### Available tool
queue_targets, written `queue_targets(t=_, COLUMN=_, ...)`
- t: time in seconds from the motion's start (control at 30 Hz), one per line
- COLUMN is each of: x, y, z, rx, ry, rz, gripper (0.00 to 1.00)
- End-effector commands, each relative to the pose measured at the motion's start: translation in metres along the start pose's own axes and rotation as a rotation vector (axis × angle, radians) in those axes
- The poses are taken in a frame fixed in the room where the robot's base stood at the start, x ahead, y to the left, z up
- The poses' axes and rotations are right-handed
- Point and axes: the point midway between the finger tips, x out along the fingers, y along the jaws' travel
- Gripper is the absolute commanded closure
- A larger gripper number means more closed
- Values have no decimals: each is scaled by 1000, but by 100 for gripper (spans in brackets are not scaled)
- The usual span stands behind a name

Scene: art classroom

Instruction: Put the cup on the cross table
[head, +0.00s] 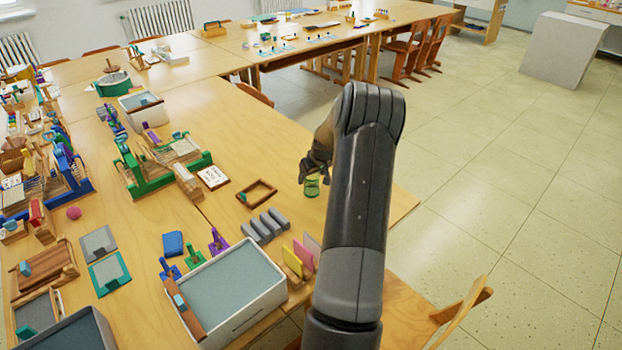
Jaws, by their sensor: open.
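A small green see-through cup (312,188) stands on the near wooden table, close to its right edge. My gripper (314,171) is directly above and behind the cup's top, pointing down. It is open; my arm hides part of it, and I cannot tell whether its fingers are around the cup or only over it. Another wooden table (290,48) runs across the back, towards the upper right, with small items on it.
Left of the cup lie a wooden frame (257,192), grey blocks (248,232) and a white card (213,178). A large tray (262,306) stands at the front. A green loom (140,187) stands further left.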

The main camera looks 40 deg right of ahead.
Motion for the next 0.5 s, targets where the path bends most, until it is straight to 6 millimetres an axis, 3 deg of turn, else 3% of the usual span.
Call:
queue_targets(t=0.3, x=-58, y=-1, z=3, rx=-1, ry=1, rz=1, gripper=28)
queue_targets(t=0.5, x=-76, y=-1, z=4, rx=-1, ry=0, rz=-1, gripper=28)
